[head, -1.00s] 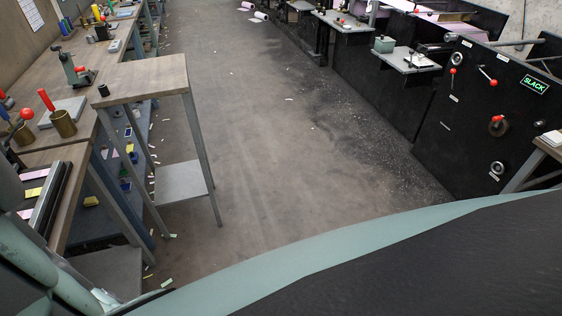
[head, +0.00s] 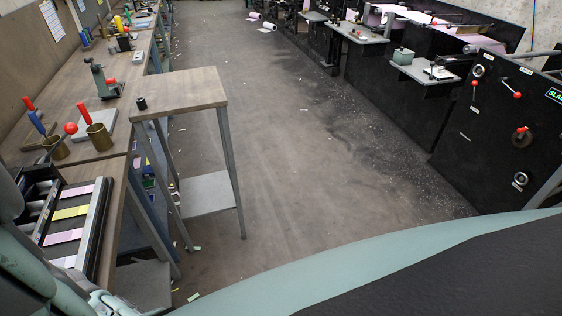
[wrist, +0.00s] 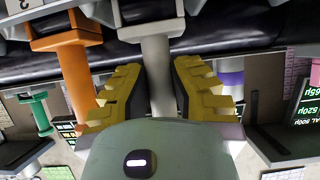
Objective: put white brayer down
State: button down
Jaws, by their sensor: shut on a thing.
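The white brayer (wrist: 152,38) shows in the wrist view as a pale grey-white piece with a wide top and a narrower shaft running down between my fingers. My gripper (wrist: 157,85), with yellow stepped finger pads, is shut on its shaft. The lower end of the shaft is hidden behind the gripper body. My gripper and the brayer do not show in the head view.
In the wrist view, an orange brayer-like piece (wrist: 75,62) stands left of the white one, with a green one (wrist: 38,112) farther left. In the head view, a small wooden-topped stand (head: 185,92) adjoins the workbench (head: 75,85). Open floor (head: 300,150) lies to the right.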

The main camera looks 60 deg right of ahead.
jog(key=shift+w, duration=0.1)
jog(key=shift+f, duration=0.1)
jog(key=shift+f, duration=0.2)
jog(key=c, duration=1)
grip_release()
jog(key=shift+r, duration=0.15)
